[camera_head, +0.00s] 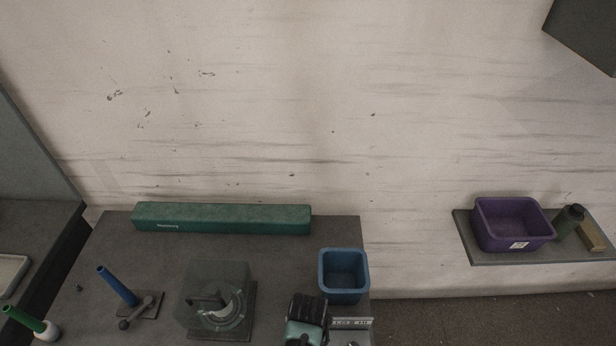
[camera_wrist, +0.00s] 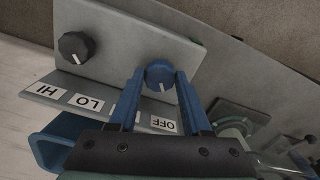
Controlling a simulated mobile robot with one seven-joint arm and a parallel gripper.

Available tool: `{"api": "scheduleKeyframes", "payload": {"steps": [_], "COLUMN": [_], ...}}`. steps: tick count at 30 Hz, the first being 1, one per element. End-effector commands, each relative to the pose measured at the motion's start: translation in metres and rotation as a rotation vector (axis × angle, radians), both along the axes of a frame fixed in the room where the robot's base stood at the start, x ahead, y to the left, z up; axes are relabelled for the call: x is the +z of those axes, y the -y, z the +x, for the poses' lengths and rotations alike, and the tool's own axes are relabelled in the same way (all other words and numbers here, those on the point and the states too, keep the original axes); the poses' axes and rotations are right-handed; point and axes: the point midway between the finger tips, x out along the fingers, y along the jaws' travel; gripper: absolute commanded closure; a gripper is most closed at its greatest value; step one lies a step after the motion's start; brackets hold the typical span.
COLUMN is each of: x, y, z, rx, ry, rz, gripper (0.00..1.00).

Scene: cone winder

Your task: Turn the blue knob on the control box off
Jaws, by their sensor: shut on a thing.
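The control box (camera_wrist: 118,45) is a grey plate with two knobs, tilted in the wrist view. The blue knob (camera_wrist: 158,72) sits between the two blue fingers of my gripper (camera_wrist: 160,78), which is shut on it. The knob's white mark points down in the picture, roughly toward the OFF label (camera_wrist: 163,124). Another label beside OFF is mostly hidden by the left finger. A black knob (camera_wrist: 74,46) is to the left, near the HI and LO labels. In the head view my gripper (camera_head: 305,318) covers much of the box, whose label strip (camera_head: 352,323) shows.
A blue bin (camera_head: 343,297) stands right behind the box. A clear-covered device (camera_head: 215,300) is to the left, then a blue spindle (camera_head: 118,286). A long green case (camera_head: 222,218) lies along the table's back. A purple bin (camera_head: 513,240) sits on a shelf at right.

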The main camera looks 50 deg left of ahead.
Motion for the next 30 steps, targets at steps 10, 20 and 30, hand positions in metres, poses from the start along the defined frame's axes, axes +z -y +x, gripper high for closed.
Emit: {"api": "scheduleKeyframes", "payload": {"steps": [10, 20, 30], "x": [0.001, 0.000, 0.033], "y": [-0.001, -0.001, -0.001], "z": [0.001, 0.000, 0.001], "rx": [0.004, 0.002, 0.001], "ry": [0.004, 0.001, 0.005], "rz": [0.002, 0.000, 0.003], "gripper": [0.32, 0.22, 0.22]}}
